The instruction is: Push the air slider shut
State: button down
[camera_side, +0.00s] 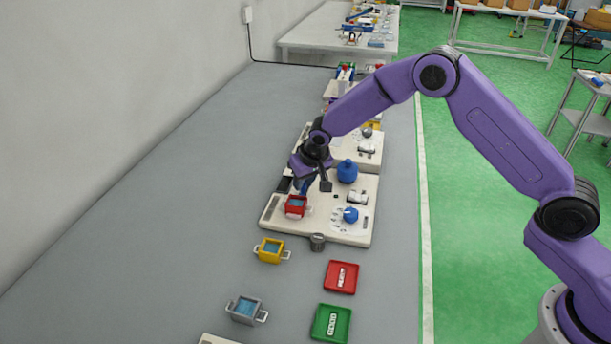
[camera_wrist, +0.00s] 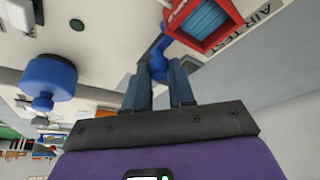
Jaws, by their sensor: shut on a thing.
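My gripper (camera_side: 302,189) is low over the pale work board (camera_side: 275,222), just behind the red box (camera_side: 296,206). In the wrist view its two fingers (camera_wrist: 160,72) are closed on a blue handle (camera_wrist: 158,55), which looks like the air slider. The handle is beside the red box (camera_wrist: 206,20), which holds blue folded layers. "AIR TEST" lettering (camera_wrist: 255,17) is printed on the board beside the box. The fingers hide part of the handle, and I cannot tell how far the slider is along its travel.
A blue round bottle-like part (camera_side: 347,171) and a blue knob (camera_side: 351,215) stand on the board to the right. A grey cylinder (camera_side: 317,242) is at its front edge. Yellow (camera_side: 270,251) and grey (camera_side: 246,310) boxes and red (camera_side: 341,277) and green (camera_side: 331,323) trays lie in front.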

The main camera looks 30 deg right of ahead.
jog(key=shift+s+a, duration=0.25)
jog(key=shift+a, duration=0.05)
jog(key=c, duration=1)
grip_release()
jog(key=shift+d, duration=0.1)
jog(key=shift+r, duration=0.3)
jog(key=v, duration=1.6)
jog(key=shift+s+r, duration=0.15)
jog(key=shift+r, duration=0.25)
